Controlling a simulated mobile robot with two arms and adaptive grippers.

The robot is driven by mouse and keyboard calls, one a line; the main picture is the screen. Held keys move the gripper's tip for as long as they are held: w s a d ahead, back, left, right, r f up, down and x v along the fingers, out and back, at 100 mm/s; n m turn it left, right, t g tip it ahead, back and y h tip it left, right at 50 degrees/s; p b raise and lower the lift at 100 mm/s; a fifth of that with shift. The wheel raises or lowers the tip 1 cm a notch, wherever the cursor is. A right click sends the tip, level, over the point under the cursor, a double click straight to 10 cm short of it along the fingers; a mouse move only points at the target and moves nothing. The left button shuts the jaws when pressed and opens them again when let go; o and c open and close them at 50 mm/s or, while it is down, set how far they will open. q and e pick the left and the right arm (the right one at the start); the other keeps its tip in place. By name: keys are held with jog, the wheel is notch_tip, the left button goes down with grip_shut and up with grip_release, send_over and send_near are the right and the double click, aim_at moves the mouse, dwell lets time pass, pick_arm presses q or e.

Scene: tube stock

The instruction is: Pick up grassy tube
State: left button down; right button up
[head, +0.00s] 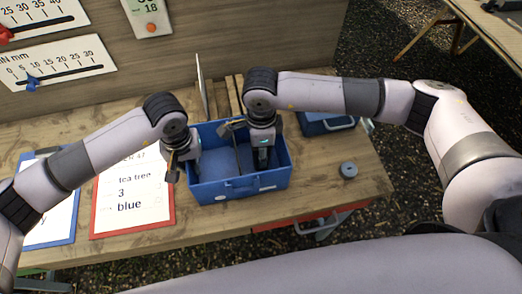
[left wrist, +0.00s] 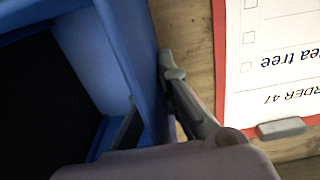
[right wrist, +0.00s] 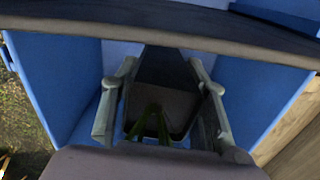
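The grassy tube (right wrist: 176,104) is a dark, square-mouthed tube with green stems in it. It stands in the right part of the blue crate (head: 240,187), between the two fingers of my right gripper (right wrist: 165,95). The fingers are open, with a gap on each side of the tube. In the head view my right gripper (head: 263,160) reaches down into the crate and hides the tube. My left gripper (left wrist: 150,100) is at the crate's left wall, one finger inside and one outside, and looks closed on that wall (left wrist: 132,40).
A dark divider (head: 237,152) splits the crate. A red-framed order sheet (head: 133,200) reading "tea tree, 3, blue" lies left of it. A small grey round object (head: 348,170) sits to the right on the wooden table (head: 340,200). Another blue container (head: 325,123) stands behind.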

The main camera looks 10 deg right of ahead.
jog(key=c, duration=0.8)
jog(key=shift+r, duration=0.1)
notch_tip(320, 180, up, 10)
jog(key=shift+f, duration=0.1)
pick_arm(q)
jog(key=c, duration=1.7)
grip_release()
notch_tip(320, 180, up, 12)
